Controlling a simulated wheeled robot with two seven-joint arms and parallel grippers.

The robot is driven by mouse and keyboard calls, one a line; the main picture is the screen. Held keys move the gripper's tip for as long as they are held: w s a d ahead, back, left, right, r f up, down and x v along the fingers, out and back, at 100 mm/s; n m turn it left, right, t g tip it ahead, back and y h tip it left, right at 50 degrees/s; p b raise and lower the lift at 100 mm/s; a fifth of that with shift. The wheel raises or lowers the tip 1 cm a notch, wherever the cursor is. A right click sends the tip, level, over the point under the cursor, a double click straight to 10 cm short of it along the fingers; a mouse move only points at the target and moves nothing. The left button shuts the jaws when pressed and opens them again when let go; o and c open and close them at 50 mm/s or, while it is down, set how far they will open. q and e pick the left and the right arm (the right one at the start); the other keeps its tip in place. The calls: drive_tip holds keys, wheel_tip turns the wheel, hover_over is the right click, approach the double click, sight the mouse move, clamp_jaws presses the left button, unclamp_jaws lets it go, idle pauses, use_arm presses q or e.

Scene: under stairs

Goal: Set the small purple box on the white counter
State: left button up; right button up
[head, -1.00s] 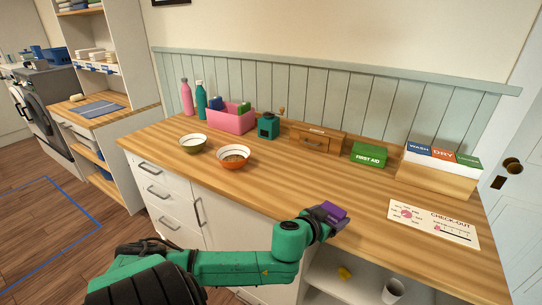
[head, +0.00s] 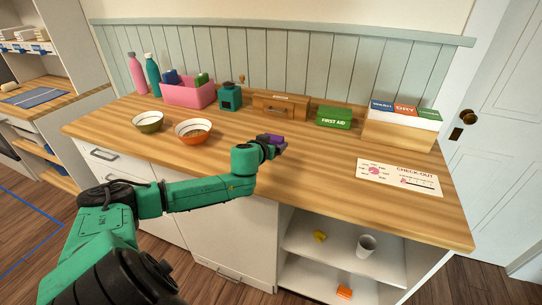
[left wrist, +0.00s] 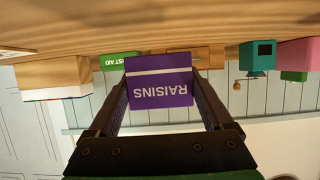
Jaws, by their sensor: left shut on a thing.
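The small purple box (head: 276,140), labelled RAISINS, is between the fingers of my left gripper (head: 270,144). In the left wrist view the box (left wrist: 158,82) appears upside down, with a finger on each side, and the gripper (left wrist: 160,112) is shut on it. The white counter (head: 310,180) has white sides and a wooden top. The gripper and box are over the middle of that top; I cannot tell whether the box touches it. My right gripper is not in view.
A wooden drawer box (head: 280,104), a green first aid box (head: 333,121) and a sorting box (head: 400,132) stand behind. A check-out card (head: 399,177) lies right. Bare wood lies between.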

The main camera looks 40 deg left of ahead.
sight(272, 164)
use_arm(q)
wheel_tip(272, 164, down, 5)
drive_tip(key=shift+r, duration=0.15)
drive_tip(key=shift+f, duration=0.3)
drive_tip(key=shift+f+b, duration=0.1)
drive_tip(key=shift+b, duration=0.25)
